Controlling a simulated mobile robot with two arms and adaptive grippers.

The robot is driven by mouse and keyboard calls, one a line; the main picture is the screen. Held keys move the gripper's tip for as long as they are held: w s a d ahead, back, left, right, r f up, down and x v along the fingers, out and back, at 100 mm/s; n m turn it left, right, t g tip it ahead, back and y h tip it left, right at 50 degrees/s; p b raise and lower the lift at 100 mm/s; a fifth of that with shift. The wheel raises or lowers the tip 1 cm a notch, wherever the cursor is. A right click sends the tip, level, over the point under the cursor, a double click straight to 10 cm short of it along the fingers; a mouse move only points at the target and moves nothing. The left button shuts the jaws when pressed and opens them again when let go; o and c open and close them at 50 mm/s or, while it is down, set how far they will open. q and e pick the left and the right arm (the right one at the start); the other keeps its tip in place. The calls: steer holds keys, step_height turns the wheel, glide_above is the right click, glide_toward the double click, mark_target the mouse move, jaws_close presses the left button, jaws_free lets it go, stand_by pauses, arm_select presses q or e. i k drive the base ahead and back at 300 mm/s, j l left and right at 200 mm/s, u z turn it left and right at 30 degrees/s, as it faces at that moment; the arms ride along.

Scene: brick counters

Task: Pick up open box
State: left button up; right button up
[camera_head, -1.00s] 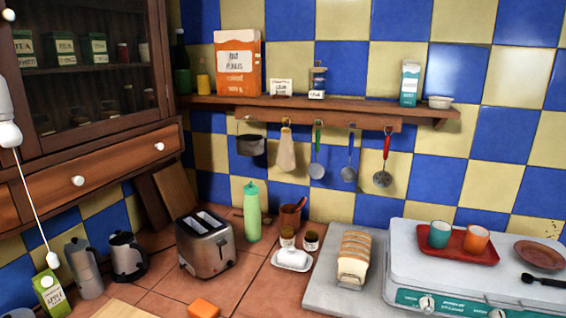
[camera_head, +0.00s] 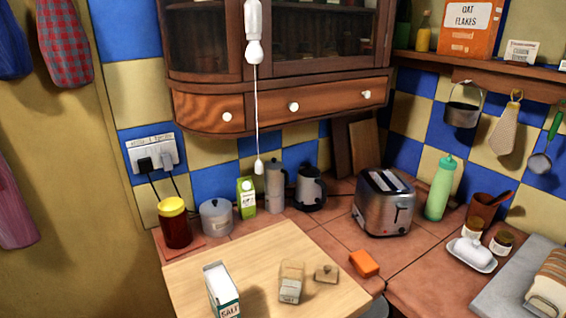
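No box is clearly marked out as the open one. A white and teal salt carton (camera_head: 223,291) stands upright at the front left of the light wooden board (camera_head: 205,262); whether its top is open I cannot tell. A small beige box or jar (camera_head: 291,282) stands to its right on the same board, with a small brown block or lid (camera_head: 327,274) beside it. An orange oat flakes box (camera_head: 470,27) stands on the shelf at the upper right. Neither of my grippers is in view.
A toaster (camera_head: 384,205), a green bottle (camera_head: 440,188) and an orange block (camera_head: 364,264) are on the tiled counter. A jar with a yellow lid (camera_head: 175,225), a grey pot (camera_head: 216,217) and a green carton (camera_head: 246,197) line the back. A white cord (camera_head: 257,115) hangs in front of the cabinet.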

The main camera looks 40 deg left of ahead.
mark_target(222, 289)
steer(key=u, duration=1.65)
